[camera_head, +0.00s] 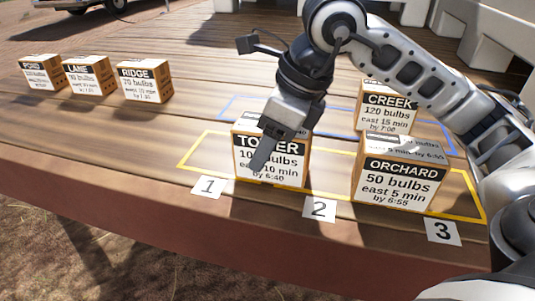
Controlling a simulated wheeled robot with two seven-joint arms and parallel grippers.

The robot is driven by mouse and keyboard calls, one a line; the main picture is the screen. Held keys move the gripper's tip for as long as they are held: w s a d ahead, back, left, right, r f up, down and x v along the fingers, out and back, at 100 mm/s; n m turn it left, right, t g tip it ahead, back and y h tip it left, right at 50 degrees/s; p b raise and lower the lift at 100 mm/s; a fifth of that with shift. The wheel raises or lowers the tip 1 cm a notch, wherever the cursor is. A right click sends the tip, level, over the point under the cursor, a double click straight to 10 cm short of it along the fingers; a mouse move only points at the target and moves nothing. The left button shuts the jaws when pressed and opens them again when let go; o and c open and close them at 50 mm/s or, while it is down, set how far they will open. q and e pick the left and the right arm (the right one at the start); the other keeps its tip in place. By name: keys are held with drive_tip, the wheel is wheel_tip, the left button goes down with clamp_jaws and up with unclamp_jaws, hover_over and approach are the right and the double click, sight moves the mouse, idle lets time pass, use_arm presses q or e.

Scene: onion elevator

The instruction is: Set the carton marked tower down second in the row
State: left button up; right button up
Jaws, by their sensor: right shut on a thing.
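The carton marked TOWER (291,160) is upright at the front of the yellow-outlined row (205,150), between number cards 1 (209,187) and 2 (319,208). Its label reads 10-something bulbs, east 10 min, by 6:40, partly covered by a finger. My right gripper (264,148) reaches down from above and is shut on the TOWER carton. One finger shows across its front; the other is hidden. I cannot tell whether its base touches the boards. The ORCHARD carton (398,184) stands in the yellow outline between cards 2 and 3 (442,231). My left gripper is out of view.
The CREEK carton (388,112) stands in the blue outline (232,104) behind ORCHARD. Cartons marked POND (41,76), LANE (88,79) and RIDGE (145,84) stand at the back left. Bare boards lie between RIDGE and TOWER. The deck's front edge runs just before the cards.

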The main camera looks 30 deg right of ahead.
drive_tip(key=shift+f, duration=0.2)
drive_tip(key=o, duration=1.3)
drive_tip(key=shift+r+p, duration=0.25)
drive_tip(key=shift+p, duration=0.05)
drive_tip(key=v, duration=1.1)
drive_tip(key=shift+s+d+r+p, duration=0.15)
drive_tip(key=shift+r+p, duration=0.2)
drive_tip(key=shift+p, duration=0.05)
